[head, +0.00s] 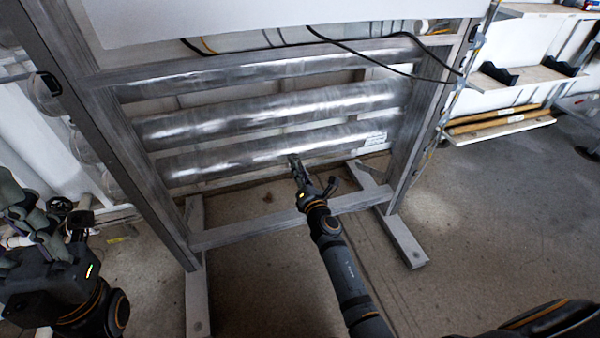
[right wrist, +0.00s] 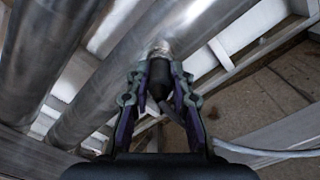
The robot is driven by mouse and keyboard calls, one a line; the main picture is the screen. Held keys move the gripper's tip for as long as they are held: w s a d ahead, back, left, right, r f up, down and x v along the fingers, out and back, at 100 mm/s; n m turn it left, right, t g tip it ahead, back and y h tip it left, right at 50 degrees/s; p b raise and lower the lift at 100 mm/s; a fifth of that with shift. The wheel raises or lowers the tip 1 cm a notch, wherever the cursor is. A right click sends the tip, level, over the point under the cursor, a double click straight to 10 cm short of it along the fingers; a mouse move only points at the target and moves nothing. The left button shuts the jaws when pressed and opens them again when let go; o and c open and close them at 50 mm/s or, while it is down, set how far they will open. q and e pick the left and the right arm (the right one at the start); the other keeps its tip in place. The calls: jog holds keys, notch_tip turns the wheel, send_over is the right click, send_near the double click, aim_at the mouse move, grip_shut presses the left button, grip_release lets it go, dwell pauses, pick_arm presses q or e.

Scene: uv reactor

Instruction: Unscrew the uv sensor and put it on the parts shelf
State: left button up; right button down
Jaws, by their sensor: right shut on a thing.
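The uv sensor (right wrist: 160,78) shows in the right wrist view as a dark cylindrical body with a metal fitting at the lowest steel tube. My right gripper (right wrist: 157,92) has its fingers on both sides of the sensor, shut on it. In the head view the right gripper (head: 299,176) reaches up to the underside of the lowest tube (head: 240,157), and the sensor is too small there to tell apart clearly. My left gripper (head: 35,215) is at the left edge, away from the tubes; its jaw state is unclear. A shelf (head: 525,75) with black holders stands at the right.
A grey metal frame (head: 140,165) carries several horizontal steel tubes, with feet on the floor (head: 480,230). Black cables (head: 345,47) hang across the top. A lower rack (head: 500,125) with wooden boards is under the shelf. The floor at right is mostly open.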

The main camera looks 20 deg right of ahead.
jog(key=n, duration=0.4)
jog(key=n, duration=0.5)
jog(key=shift+s, duration=1.45)
jog(key=s, duration=0.7)
jog(key=shift+d+b, duration=0.2)
jog(key=shift+b, duration=0.2)
